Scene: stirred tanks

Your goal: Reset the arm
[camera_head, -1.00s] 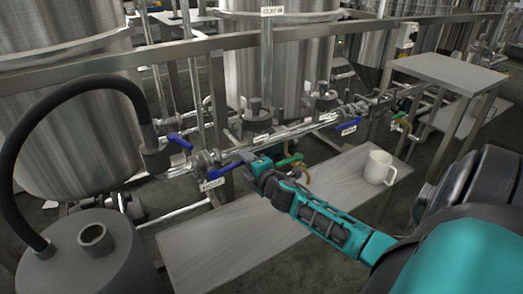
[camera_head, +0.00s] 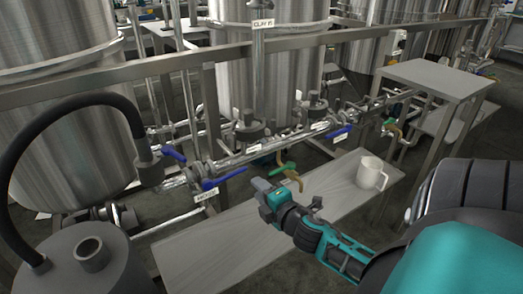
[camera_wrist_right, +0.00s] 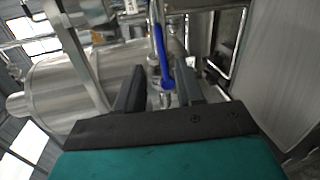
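My right gripper (camera_head: 264,190) is above the low grey bench, near its far edge, with nothing in it. In the right wrist view my right gripper (camera_wrist_right: 162,88) shows its two dark fingers apart. A blue valve handle (camera_wrist_right: 162,58) appears beyond and between the fingers, apart from them. In the head view a blue handle (camera_head: 222,178) sits on the pipe to the left of the gripper. A green handle (camera_head: 291,177) is just behind and to the right of it. My left gripper is not in view.
A white mug (camera_head: 371,174) stands on the bench (camera_head: 215,245), right of my right gripper. A grey vessel with a black hose (camera_head: 60,262) is at the lower left. A higher table (camera_head: 435,78) stands at right.

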